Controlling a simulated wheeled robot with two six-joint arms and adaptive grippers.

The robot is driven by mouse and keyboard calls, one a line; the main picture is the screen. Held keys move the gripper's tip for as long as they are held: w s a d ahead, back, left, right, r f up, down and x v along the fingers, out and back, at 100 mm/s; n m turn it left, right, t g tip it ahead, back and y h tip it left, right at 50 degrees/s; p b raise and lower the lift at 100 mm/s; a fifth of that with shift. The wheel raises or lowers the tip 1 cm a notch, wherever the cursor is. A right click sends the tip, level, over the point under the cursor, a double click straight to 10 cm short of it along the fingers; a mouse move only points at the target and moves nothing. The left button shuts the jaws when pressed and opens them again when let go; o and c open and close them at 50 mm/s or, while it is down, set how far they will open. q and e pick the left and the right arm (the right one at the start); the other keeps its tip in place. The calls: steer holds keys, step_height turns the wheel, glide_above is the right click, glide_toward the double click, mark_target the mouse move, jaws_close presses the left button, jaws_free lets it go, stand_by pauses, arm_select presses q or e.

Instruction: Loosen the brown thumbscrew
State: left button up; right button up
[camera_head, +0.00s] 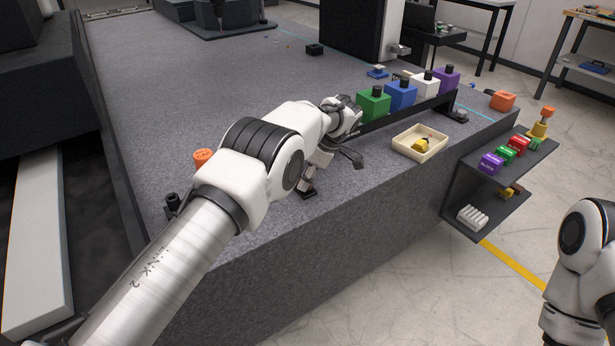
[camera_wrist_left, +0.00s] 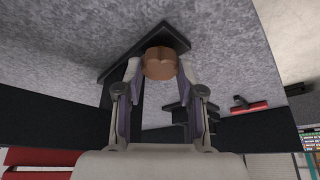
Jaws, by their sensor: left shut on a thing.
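The brown thumbscrew (camera_wrist_left: 160,63) shows in the left wrist view as a rounded, lobed knob over a black plate (camera_wrist_left: 176,33) on the granite. My left gripper (camera_wrist_left: 158,72) is shut on it, one fingertip on each side of the knob. In the head view my left gripper (camera_head: 310,183) reaches down to the granite near the front edge, and my arm hides the thumbscrew there. My right arm shows at the lower right of the head view, but its gripper is out of the picture.
A black rack with green (camera_head: 374,104), blue (camera_head: 401,95), white and purple blocks stands to the right on the granite bed (camera_head: 230,75). A cream tray (camera_head: 404,148) with a yellow item sits near the edge. An orange knob (camera_head: 203,157) is behind my left arm.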

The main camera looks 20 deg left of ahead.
arm_select(q)
steer(key=shift+s+f, duration=0.1)
steer(key=shift+f, duration=0.05)
steer(key=o, duration=1.1)
steer(key=shift+a, duration=0.1)
steer(key=shift+o, duration=0.2)
steer(key=shift+a, duration=0.1)
steer(key=v, duration=0.7)
steer(key=shift+r, duration=0.25)
